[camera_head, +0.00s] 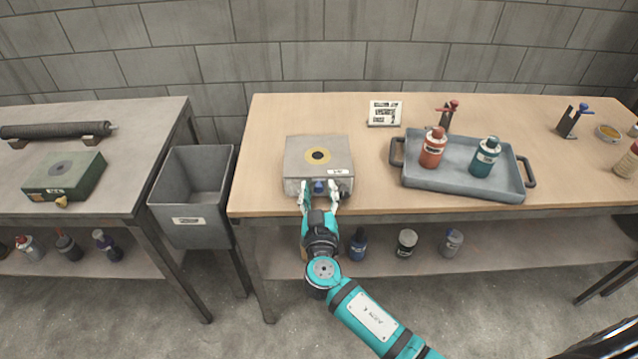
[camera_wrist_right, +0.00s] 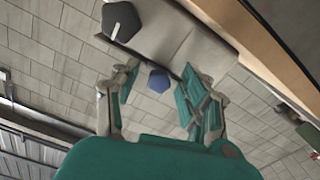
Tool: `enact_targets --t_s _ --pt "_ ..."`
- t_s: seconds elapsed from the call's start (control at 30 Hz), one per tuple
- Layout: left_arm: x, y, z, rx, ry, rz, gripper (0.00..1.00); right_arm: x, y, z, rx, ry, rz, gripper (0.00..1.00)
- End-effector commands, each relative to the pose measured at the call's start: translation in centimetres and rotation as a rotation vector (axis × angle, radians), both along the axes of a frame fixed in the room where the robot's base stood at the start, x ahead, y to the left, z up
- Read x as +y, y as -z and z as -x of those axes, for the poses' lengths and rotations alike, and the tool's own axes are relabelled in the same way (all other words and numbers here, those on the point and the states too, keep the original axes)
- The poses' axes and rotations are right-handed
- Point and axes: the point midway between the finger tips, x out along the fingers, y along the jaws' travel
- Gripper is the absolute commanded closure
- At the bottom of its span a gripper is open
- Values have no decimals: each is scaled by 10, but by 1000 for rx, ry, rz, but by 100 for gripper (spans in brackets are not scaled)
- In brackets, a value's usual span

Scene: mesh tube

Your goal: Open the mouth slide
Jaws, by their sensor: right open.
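My right gripper (camera_head: 319,190) is open at the front of the box, with one finger on each side of the blue knob. In the right wrist view the blue knob (camera_wrist_right: 158,80) shows between the spread fingers, with gaps on both sides; the dark knob (camera_wrist_right: 121,20) is outside them. My left gripper is out of view.
A grey tray (camera_head: 465,192) with a red bottle (camera_head: 432,150) and a teal bottle (camera_head: 485,158) stands to the right. A small sign (camera_head: 385,113) is behind. A grey bin (camera_head: 190,215) hangs between the tables. A green box (camera_head: 65,175) sits on the left table.

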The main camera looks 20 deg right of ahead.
Motion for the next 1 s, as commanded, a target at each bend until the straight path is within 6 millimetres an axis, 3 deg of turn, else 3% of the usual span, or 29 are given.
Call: enact_targets --t_s 0.17,0.47,0.8,1.0 --pt "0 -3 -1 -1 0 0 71 -4 -1 -12 -1 1 -1 55" --pt "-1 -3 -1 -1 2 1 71 -5 0 -14 0 1 -1 56" --pt "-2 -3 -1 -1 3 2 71 -4 0 -13 -1 1 -1 100" --pt "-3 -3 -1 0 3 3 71 -4 0 -13 1 0 -1 100"
